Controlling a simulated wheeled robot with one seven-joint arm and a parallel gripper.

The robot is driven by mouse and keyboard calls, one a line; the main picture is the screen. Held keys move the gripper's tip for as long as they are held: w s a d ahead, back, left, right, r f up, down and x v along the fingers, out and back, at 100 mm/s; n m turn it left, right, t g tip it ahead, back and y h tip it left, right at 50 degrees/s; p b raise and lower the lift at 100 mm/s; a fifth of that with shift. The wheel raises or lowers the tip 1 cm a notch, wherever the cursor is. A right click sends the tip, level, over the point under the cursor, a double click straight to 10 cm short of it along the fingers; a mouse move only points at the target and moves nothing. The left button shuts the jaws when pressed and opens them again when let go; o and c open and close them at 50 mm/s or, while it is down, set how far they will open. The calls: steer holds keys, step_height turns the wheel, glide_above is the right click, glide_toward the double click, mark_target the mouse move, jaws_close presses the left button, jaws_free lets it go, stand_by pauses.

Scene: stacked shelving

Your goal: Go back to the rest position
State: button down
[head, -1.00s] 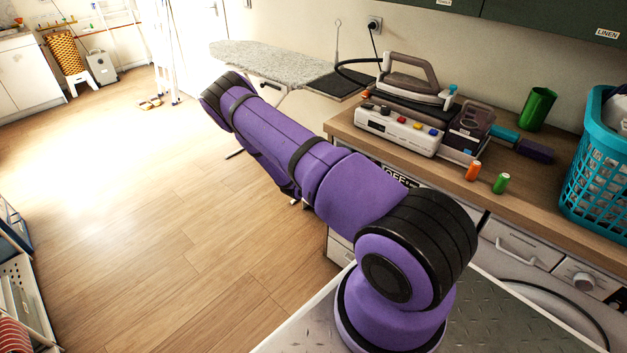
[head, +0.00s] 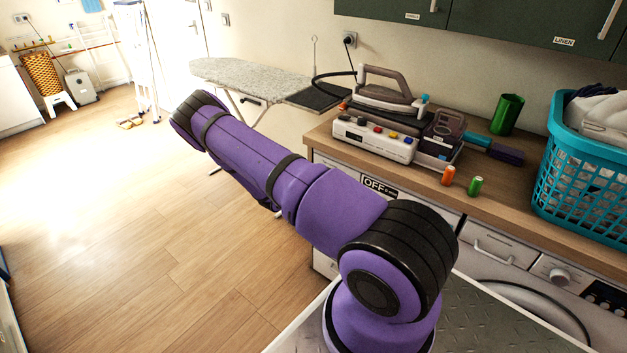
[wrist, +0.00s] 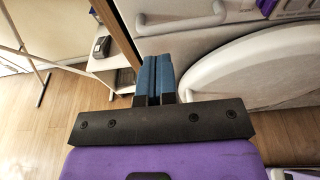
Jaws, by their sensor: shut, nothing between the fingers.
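My gripper (wrist: 154,80) shows in the wrist view with its two blue fingers pressed together and nothing between them. It hangs in front of the white washing machine (wrist: 250,85), whose round door rim fills the right of that view. In the head view my purple arm reaches up and to the left over the floor, and its far end hides the gripper there.
An ironing board (head: 245,75) stands behind.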

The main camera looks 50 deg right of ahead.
steer(key=v, duration=0.8)
steer(key=shift+w+r, duration=0.1)
steer(key=shift+w, duration=0.05)
